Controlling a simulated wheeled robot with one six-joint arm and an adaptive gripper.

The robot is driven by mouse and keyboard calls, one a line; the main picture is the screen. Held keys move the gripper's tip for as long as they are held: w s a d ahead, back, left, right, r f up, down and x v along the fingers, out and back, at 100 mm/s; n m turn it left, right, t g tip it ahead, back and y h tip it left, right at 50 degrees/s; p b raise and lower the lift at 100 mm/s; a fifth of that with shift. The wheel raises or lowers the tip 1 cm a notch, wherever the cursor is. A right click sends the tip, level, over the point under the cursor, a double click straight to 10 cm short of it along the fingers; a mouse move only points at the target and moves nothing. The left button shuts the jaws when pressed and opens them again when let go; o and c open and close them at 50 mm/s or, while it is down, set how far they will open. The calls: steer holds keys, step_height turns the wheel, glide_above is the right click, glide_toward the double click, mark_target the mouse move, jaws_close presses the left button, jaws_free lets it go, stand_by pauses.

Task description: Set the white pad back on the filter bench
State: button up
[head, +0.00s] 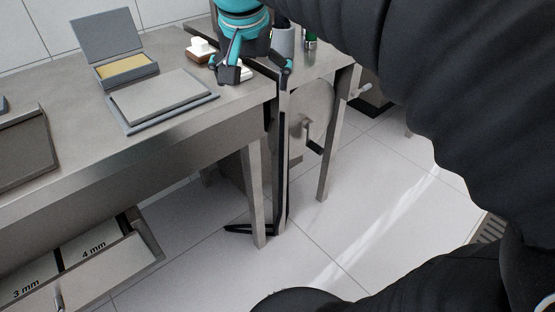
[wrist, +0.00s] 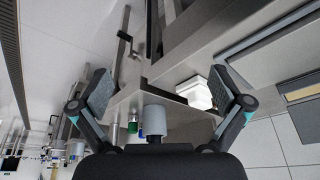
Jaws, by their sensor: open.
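My gripper (head: 259,70) is open over the right end of the metal bench (head: 195,140) in the head view. In the wrist view, its fingers (wrist: 165,88) are spread wide with nothing between their tips. A white, block-like item (wrist: 195,92), which may be the white pad, lies on the metal surface beside the right finger in the wrist view. In the head view, a white piece (head: 246,73) shows partly behind the gripper; I cannot tell whether it is the same item. Another white piece on a brown base (head: 200,47) stands left of the gripper.
An open grey box with a yellow inside (head: 128,70) and a pale panel on a grey tray (head: 160,98) lie on the bench. A grey cup (head: 284,42) and green bottle (head: 310,42) stand behind the gripper. A disc with a crank (head: 312,125) is below. Floor is clear.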

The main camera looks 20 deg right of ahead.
steer(key=s+f+n+t+y, duration=0.1)
steer(key=s+f+n, duration=0.4)
steer(key=s+f, duration=0.9)
steer(key=shift+f+n+t+y, duration=0.3)
steer(key=shift+f+n+t, duration=0.1)
steer(key=shift+f+t, duration=0.15)
